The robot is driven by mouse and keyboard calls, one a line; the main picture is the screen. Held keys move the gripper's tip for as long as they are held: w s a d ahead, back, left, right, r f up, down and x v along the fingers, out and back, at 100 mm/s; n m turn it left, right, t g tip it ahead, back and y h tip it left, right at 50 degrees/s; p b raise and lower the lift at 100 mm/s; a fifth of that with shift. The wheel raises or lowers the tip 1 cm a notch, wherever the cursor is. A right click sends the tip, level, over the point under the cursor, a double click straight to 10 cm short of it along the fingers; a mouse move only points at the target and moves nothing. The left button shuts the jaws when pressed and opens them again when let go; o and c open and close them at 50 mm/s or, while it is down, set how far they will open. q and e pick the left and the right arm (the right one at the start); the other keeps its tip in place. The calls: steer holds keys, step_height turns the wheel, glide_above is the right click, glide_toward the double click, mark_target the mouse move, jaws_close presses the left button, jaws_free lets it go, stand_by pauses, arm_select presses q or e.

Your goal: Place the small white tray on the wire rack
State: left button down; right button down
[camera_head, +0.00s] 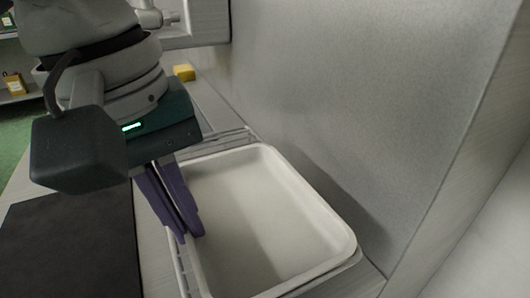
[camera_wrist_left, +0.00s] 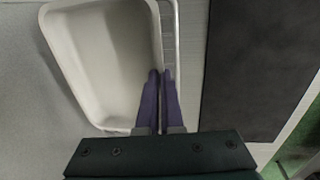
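The small white tray (camera_head: 270,215) is a shallow rectangular tray with a raised rim. It is over the wire rack (camera_head: 182,268), whose thin bars show along the tray's left side and far end. I cannot tell whether its whole base touches the rack. My left gripper (camera_head: 187,238) points down at the tray's left rim, one purple finger inside and one outside. The fingers look closed on the rim. In the left wrist view, the gripper (camera_wrist_left: 160,75) straddles the rim of the tray (camera_wrist_left: 105,50), beside a strip of the rack (camera_wrist_left: 168,45). My right gripper is out of view.
A dark flat panel (camera_head: 75,245) lies left of the rack on the light counter. A grey wall (camera_head: 360,110) rises close along the tray's right side. A small yellow object (camera_head: 184,72) sits at the far end. Shelving (camera_head: 14,85) stands far left.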

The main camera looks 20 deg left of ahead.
arm_select(q)
steer(key=shift+f, duration=0.1)
steer(key=c, duration=1.1)
jaws_free()
steer(key=shift+s+a+r+p, duration=0.25)
steer(key=shift+r+p, duration=0.45)
steer(key=shift+r, duration=1.3)
steer(key=shift+s+a+r+p, duration=0.15)
steer(key=shift+r+p, duration=0.6)
steer(key=shift+r, duration=1.3)
steer(key=shift+s+a+r+p, duration=0.25)
steer(key=shift+r+p, duration=0.45)
steer(key=shift+r, duration=1.3)
steer(key=shift+d, duration=0.1)
